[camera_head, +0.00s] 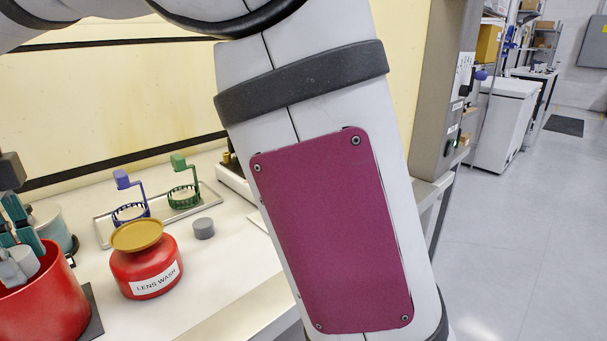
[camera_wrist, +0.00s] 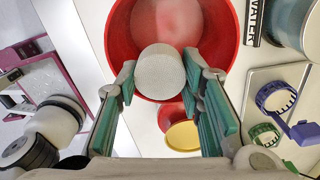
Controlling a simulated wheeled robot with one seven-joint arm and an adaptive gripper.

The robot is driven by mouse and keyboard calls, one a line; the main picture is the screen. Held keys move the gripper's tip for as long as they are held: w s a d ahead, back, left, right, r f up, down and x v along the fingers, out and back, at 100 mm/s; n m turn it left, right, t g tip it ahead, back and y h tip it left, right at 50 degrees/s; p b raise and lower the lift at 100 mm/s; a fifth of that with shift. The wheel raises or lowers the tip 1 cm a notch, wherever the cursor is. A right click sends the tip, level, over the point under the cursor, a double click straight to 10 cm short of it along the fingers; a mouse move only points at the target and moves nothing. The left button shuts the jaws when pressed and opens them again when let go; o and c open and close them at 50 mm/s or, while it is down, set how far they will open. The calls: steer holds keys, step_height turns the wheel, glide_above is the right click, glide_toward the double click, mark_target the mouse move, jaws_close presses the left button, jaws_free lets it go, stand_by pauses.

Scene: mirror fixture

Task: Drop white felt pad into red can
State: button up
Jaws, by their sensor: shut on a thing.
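The white felt pad (camera_wrist: 160,72) is a pale round piece held between the teal fingertips of my gripper (camera_wrist: 162,78) in the wrist view. The red can (camera_wrist: 119,40) is open and lies beyond the pad, its pale red inside showing past it. In the head view the red can (camera_head: 45,308) stands at the lower left. My gripper (camera_head: 22,262) points down at its mouth with the pad (camera_head: 27,259) between the fingers. The exact height of the pad against the rim is hard to tell.
A red LENS WASH pot (camera_head: 146,272) with a yellow lid stands right of the can. Behind it are a tray (camera_head: 103,231) with a blue holder (camera_head: 131,212) and a green holder (camera_head: 183,196), a grey cylinder (camera_head: 203,228) and a blue-grey container (camera_head: 58,228). My arm hides the middle.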

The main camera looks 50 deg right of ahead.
steer(key=o, duration=1.2)
step_height(320, 180, up, 8)
steer(key=shift+f, duration=0.2)
